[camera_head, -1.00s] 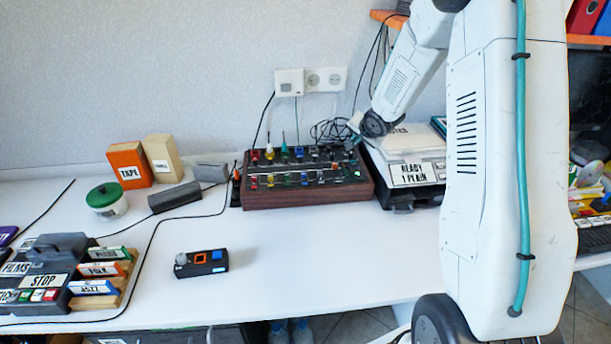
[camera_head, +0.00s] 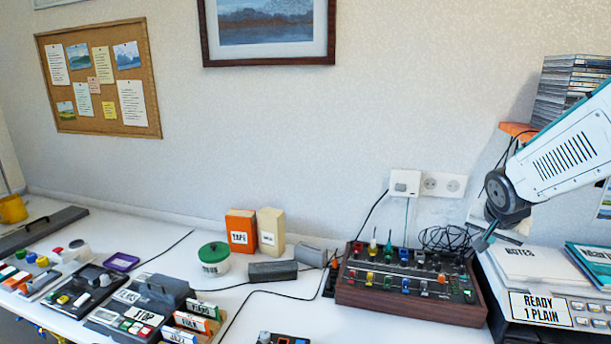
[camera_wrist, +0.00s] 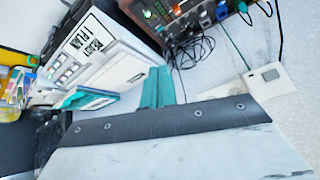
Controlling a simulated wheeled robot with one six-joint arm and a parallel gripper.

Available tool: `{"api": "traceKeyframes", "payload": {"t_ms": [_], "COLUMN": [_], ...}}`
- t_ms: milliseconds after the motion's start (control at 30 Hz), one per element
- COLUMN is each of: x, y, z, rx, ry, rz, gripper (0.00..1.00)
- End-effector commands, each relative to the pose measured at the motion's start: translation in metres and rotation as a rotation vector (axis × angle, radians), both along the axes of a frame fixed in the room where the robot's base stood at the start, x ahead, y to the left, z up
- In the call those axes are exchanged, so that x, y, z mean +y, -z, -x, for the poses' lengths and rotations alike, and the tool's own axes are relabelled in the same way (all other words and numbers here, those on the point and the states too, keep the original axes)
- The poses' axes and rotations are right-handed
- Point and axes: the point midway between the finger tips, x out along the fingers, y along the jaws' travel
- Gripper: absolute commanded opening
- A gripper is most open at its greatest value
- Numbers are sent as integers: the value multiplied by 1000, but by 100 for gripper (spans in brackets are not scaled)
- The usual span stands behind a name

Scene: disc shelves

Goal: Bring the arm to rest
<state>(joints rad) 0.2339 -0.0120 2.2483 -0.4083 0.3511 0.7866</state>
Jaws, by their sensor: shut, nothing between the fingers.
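My arm comes in from the right edge of the head view. My gripper (camera_head: 487,236) points down and left, above the table between the wood-sided mixer box (camera_head: 410,290) and the white printer-like machine labelled "READY 1 PLAIN" (camera_head: 541,309). In the wrist view the two teal fingers of my gripper (camera_wrist: 158,87) lie side by side, shut and empty. The mixer box (camera_wrist: 150,14) and the white machine (camera_wrist: 84,46) also show there. I cannot tell how near the fingertips are to either one.
Black cables (camera_head: 446,238) lie behind the mixer box, under a wall socket (camera_head: 443,185). Orange (camera_head: 241,230) and beige boxes (camera_head: 271,230) and a green-lidded tub (camera_head: 213,259) stand along the wall. A stack of disc cases (camera_head: 570,92) sits on a shelf at the right.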

Motion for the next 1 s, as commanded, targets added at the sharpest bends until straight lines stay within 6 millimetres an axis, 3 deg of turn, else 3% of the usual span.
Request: {"api": "traceKeyframes", "payload": {"t_ms": [33,233,400,600,700,1000], "x": [13,60,100,132,140,140], "y": [-15,-44,-54,-54,-53,-53], "z": [22,117,201,277,295,295], "rx": [30,203,338,447,473,473], "ry": [-29,-185,-363,-564,-619,-619], "rz": [15,37,16,-25,-37,-37], "gripper": [0,0,0,0,0,0]}}
